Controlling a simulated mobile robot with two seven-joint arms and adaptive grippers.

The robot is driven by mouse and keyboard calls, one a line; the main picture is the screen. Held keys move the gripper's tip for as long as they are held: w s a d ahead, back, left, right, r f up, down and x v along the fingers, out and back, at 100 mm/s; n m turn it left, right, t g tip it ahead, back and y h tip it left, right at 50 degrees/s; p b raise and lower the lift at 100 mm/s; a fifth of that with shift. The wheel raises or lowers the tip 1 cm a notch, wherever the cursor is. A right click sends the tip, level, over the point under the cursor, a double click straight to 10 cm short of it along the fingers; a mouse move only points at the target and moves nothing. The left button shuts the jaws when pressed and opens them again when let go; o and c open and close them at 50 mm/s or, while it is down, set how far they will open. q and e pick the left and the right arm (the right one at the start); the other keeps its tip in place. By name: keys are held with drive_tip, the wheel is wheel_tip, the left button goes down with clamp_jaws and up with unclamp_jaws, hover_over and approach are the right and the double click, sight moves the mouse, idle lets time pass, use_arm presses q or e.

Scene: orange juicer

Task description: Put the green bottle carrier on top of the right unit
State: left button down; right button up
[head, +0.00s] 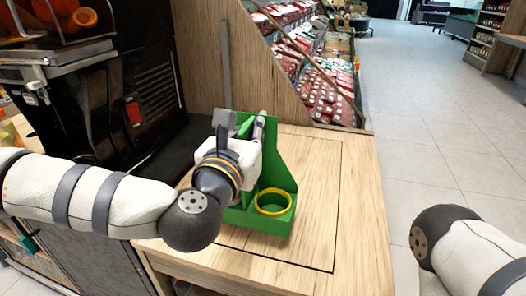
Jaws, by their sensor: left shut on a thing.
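The green bottle carrier (277,176) is upright over the wooden top of the right unit (310,215), near its middle. It has a tall green back panel and a yellow ring (273,202) at its front right. My left gripper (242,124) is shut on the carrier at its upper left part. The gripper and wrist hide the carrier's left side. I cannot tell whether the carrier's base touches the wood. My right arm shows at the lower right, over the floor, but its gripper is out of view.
A black juicer machine (105,110) with oranges (62,15) above stands at the left. A wooden partition (205,55) rises behind the unit, with produce shelves (310,75) beyond. The tiled floor (430,150) at the right is clear.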

use_arm(q)
drive_tip(key=f, duration=0.1)
drive_tip(key=d+f, duration=0.1)
drive_tip(key=f, duration=0.3)
drive_tip(key=shift+w+d, duration=0.3)
drive_tip(key=shift+d, duration=0.05)
drive_tip(key=shift+b, duration=0.3)
drive_tip(key=c, duration=2.1)
unclamp_jaws()
drive_tip(key=shift+f, duration=0.2)
drive_tip(key=shift+c, duration=0.2)
drive_tip(key=o, duration=0.4)
